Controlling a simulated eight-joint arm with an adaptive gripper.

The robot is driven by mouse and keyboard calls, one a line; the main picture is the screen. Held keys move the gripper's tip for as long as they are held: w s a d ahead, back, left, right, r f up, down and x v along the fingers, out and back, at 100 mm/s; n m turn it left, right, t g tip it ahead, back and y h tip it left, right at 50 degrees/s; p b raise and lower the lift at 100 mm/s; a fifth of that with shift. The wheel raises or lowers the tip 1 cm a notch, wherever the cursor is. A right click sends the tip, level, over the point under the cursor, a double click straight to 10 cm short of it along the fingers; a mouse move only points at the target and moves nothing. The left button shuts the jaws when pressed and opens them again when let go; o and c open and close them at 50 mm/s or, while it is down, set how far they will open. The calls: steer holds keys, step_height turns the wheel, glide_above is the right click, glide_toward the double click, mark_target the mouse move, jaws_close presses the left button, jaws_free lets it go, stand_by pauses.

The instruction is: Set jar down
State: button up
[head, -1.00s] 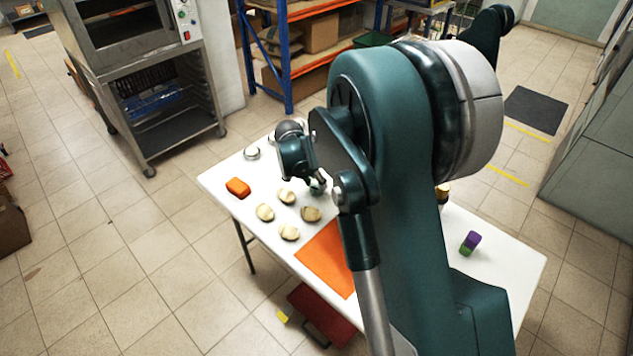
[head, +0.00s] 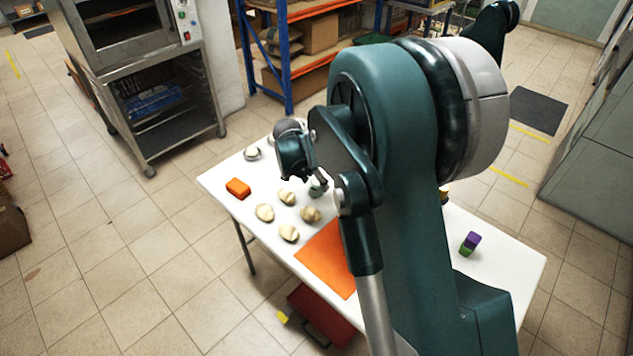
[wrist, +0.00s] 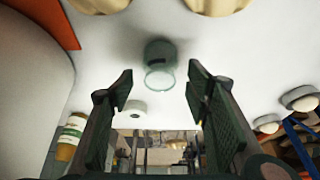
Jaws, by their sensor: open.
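A small greenish glass jar (wrist: 160,52) stands on the white table (wrist: 110,50), apart from my fingers. In the wrist view it sits just beyond the gap between my fingertips. My gripper (wrist: 161,88) is open and empty, with one finger on each side of the picture. In the head view the jar (head: 317,188) shows small beside my wrist, partly hidden by my arm. My fingers are hard to make out there.
Several cream-coloured rounded pieces (head: 265,212) lie near the jar. An orange block (head: 238,188), an orange mat (head: 325,260) and a purple-and-green block (head: 469,243) are also on the table. A labelled jar (wrist: 70,137) shows left in the wrist view.

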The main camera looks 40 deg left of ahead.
steer(key=p+v, duration=0.1)
steer(key=v, duration=1)
steer(key=shift+p, duration=0.35)
steer(key=shift+s, duration=0.1)
